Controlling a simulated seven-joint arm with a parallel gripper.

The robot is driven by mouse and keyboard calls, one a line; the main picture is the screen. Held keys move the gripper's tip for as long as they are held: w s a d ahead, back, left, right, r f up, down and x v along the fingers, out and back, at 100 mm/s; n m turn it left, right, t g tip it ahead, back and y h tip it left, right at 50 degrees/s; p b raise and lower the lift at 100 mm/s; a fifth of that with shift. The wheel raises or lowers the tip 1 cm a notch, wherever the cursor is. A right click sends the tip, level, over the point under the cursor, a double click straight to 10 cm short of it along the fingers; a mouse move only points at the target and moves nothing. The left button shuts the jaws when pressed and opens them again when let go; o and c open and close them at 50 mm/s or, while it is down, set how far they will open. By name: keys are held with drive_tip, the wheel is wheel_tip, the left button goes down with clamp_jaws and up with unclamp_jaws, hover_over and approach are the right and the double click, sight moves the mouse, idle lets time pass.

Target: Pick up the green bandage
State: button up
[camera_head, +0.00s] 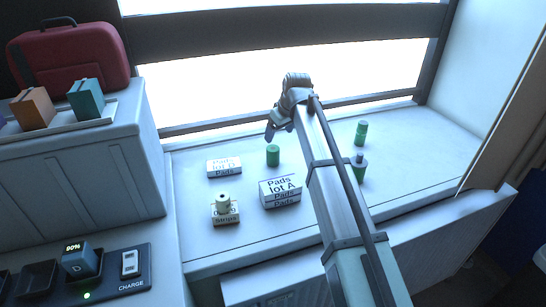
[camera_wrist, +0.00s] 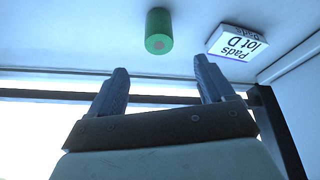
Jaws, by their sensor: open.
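A green roll (camera_head: 272,155) stands upright on the white counter, behind the Pads lot A box. It also shows in the wrist view as a green cylinder (camera_wrist: 159,30) beyond my fingertips, apart from them. A second green roll (camera_head: 361,132) and a green bottle-like item with a dark top (camera_head: 358,168) stand on the right of my arm. I cannot tell for sure which is the bandage. My gripper (camera_head: 278,131) is above the back of the counter near the window; its fingers are spread and empty in the wrist view (camera_wrist: 163,82).
A Pads lot D box (camera_head: 224,167) lies left of the green roll, and a Pads lot A stack (camera_head: 280,191) in front. A pale roll (camera_head: 222,202) sits on a small box. A red case (camera_head: 70,58) and charger (camera_head: 80,262) are at left. The window frame is close behind.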

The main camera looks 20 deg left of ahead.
sight(273, 149)
drive_tip(key=shift+m, duration=0.5)
drive_tip(key=x, duration=1.4)
drive_tip(key=shift+c, duration=0.5)
drive_tip(key=shift+r, duration=0.1)
drive_tip(key=c, duration=1)
